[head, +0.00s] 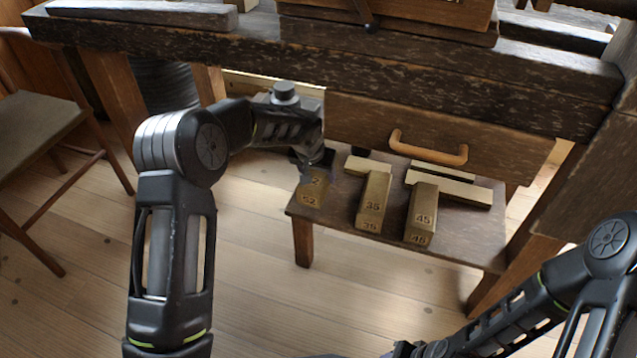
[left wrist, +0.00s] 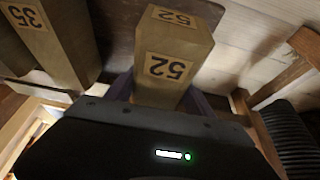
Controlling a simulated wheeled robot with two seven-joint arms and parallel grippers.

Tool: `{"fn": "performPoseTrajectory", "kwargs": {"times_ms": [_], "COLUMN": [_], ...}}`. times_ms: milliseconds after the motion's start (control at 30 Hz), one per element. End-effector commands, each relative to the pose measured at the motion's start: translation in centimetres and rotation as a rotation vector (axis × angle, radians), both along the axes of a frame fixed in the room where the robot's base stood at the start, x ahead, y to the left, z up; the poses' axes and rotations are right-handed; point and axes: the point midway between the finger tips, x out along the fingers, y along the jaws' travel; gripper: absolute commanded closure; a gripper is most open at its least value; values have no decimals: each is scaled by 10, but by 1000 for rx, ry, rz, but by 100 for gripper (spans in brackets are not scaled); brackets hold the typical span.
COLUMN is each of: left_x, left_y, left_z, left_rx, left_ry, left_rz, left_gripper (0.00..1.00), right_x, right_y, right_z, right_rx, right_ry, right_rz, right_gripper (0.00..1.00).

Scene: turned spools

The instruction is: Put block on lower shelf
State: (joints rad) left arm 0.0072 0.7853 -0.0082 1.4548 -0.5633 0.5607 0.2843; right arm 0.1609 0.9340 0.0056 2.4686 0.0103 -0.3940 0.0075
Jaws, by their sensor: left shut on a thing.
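A wooden block marked 52 (head: 311,194) is at the left end of the lower shelf (head: 340,221) in the head view. My left gripper (head: 316,170) is shut on this block from behind and above. In the left wrist view the block marked 52 (left wrist: 172,60) sits between the fingers, its number upside down. Whether its underside touches the shelf cannot be told. My right gripper (head: 415,349) is at the bottom of the head view, away from the shelf; its fingers do not show clearly.
A drawer with a handle (head: 428,148) hangs above the shelf. A chair (head: 45,130) stands at left.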

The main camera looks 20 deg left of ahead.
Motion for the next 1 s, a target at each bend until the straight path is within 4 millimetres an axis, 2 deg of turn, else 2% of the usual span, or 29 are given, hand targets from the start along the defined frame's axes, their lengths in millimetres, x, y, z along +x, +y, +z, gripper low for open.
{"fn": "performPoseTrajectory", "kwargs": {"times_ms": [333,633,1000], "left_x": [4,3,4], "left_y": [-1,-1,-1], "left_z": [1,-34,-36], "left_rx": [-1,-1,0], "left_ry": [-2,-1,-2], "left_rz": [0,0,0], "left_gripper": [96,96,96], "right_x": [0,3,4], "right_y": [0,0,0], "right_z": [-1,-22,-21], "right_rx": [0,-2,-1], "right_ry": [-1,-9,-11], "right_rz": [0,-4,-5], "right_gripper": [64,64,64]}}
